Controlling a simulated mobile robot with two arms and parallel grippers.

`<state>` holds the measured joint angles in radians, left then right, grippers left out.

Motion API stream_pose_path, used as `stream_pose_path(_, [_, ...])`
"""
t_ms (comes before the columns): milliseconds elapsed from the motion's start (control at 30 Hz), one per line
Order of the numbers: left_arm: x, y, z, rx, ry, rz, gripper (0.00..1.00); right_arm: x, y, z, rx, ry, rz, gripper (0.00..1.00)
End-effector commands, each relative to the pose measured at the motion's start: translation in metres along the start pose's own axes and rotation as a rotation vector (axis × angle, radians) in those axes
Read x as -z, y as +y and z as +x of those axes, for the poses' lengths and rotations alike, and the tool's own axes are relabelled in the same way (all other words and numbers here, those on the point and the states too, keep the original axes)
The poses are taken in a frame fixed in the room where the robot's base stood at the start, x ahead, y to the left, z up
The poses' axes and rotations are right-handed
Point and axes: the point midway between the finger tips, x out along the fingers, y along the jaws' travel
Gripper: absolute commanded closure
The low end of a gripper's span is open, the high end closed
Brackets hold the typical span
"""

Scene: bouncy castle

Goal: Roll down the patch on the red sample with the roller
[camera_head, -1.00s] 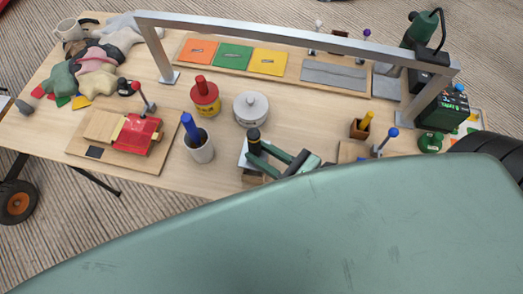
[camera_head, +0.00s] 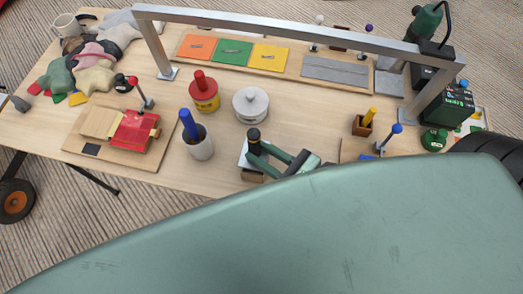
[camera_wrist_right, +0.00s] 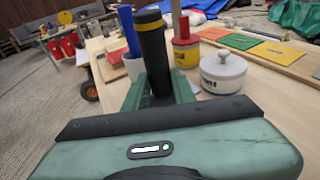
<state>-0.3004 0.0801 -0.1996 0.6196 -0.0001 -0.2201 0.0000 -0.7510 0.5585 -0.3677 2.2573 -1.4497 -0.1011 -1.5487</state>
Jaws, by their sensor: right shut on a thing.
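The red sample (camera_head: 132,129) lies on a wooden board (camera_head: 73,140) at the left of the table, with yellow showing at its edge. A separate patch on it is too small to make out. My right gripper (camera_head: 258,150) is at the front middle of the table, well to the right of the sample. It is shut on an upright black handle (camera_head: 253,138) with a yellow band, which looks like the roller's handle. In the right wrist view the handle (camera_wrist_right: 155,50) stands between the green fingers (camera_wrist_right: 158,88). The roller's lower end is hidden. My left gripper is not in view.
A metal frame (camera_head: 290,37) spans the table behind. Coloured patches (camera_head: 233,52) lie at the back.

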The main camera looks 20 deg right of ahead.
Motion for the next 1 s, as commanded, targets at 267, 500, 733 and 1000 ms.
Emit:
stream_pose_path(267, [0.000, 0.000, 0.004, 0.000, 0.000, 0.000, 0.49, 0.004, 0.000, 0.001, 0.000, -0.002, 0.000, 1.00])
stream_pose_path(500, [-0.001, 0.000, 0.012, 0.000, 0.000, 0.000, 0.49, 0.011, 0.000, 0.003, 0.000, -0.002, 0.000, 1.00])
stream_pose_path(733, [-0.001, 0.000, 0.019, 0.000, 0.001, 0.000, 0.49, 0.018, 0.000, 0.004, 0.000, -0.002, 0.000, 1.00])
stream_pose_path(1000, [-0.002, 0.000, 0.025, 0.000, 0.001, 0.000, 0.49, 0.024, 0.000, 0.005, 0.000, -0.002, 0.000, 1.00])
